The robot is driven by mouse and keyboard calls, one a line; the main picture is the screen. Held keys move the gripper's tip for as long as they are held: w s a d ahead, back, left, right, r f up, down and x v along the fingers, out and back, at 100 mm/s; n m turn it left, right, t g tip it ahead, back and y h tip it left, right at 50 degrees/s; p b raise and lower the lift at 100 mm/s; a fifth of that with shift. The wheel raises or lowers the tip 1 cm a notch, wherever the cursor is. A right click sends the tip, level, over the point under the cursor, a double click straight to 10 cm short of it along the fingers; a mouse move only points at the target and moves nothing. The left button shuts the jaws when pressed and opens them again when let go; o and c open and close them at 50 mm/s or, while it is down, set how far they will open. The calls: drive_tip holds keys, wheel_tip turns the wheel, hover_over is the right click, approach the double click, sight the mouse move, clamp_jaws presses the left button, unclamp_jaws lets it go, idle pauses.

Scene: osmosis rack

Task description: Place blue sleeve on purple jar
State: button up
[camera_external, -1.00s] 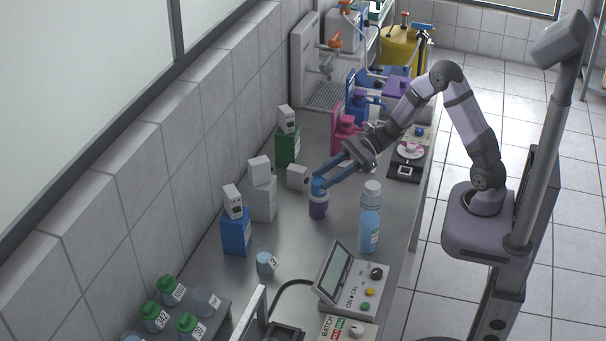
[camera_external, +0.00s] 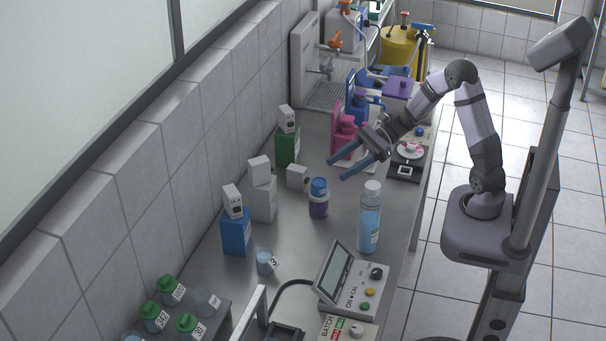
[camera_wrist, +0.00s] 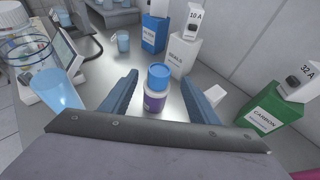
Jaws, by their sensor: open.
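The purple jar (camera_external: 318,208) stands upright near the middle of the bench. The blue sleeve (camera_external: 319,188) sits on top of it, and a pale band shows between the blue top and the purple body. In the wrist view the blue sleeve (camera_wrist: 159,76) and the purple jar (camera_wrist: 155,101) show beyond my fingers, centred between them. My gripper (camera_external: 351,169) is open and empty, up and to the right of the jar in the external view, apart from it. I cannot tell how firmly the sleeve is seated.
A clear bottle with blue liquid (camera_external: 370,222) stands right of the jar. A blue box (camera_external: 237,232), a white box (camera_external: 264,200) and a green box (camera_external: 288,146) line the wall side. A small blue cup (camera_external: 265,262) and a control panel (camera_external: 352,284) stand in front.

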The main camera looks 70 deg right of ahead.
drive_tip(key=v, duration=0.6)
drive_tip(key=s+a+f+n+g+h, duration=0.1)
drive_tip(key=s+a+f+n+g, duration=0.2)
drive_tip(key=s+n, duration=0.2)
drive_tip(key=s+a+f+n+g+h, duration=0.2)
drive_tip(key=s+a+f+n+g, duration=0.1)
drive_tip(key=s+n+g, duration=0.1)
drive_tip(key=s+a+f+n+g+h+b, duration=0.1)
drive_tip(key=s+a+f+n+g+h, duration=0.1)
drive_tip(key=s+n, duration=0.4)
drive_tip(key=shift+s+a+f+n+g, duration=0.2)
drive_tip(key=shift+a+f+n+g, duration=0.2)
drive_tip(key=shift+a+n, duration=0.2)
drive_tip(key=shift+s+a+f+n+g, duration=0.2)
drive_tip(key=shift+a+f+n+g, duration=0.1)
drive_tip(key=shift+a+f+n, duration=0.3)
drive_tip(key=n+h, duration=0.1)
drive_tip(key=s+d+n+h, duration=0.1)
drive_tip(key=n, duration=0.3)
drive_tip(key=shift+s+d+f+h, duration=0.35)
drive_tip(key=shift+h, duration=0.05)
drive_tip(key=n, duration=0.1)
drive_tip(key=n+h, duration=0.1)
drive_tip(key=shift+d+n, duration=0.3)
drive_tip(key=shift+w+d+n+t+h, duration=0.1)
drive_tip(key=shift+d+n+t+h, duration=0.1)
drive_tip(key=shift+n, duration=0.35)
drive_tip(key=shift+d+n+t+h, duration=0.1)
drive_tip(key=shift+n+t+h, duration=0.1)
drive_tip(key=shift+n, duration=0.35)
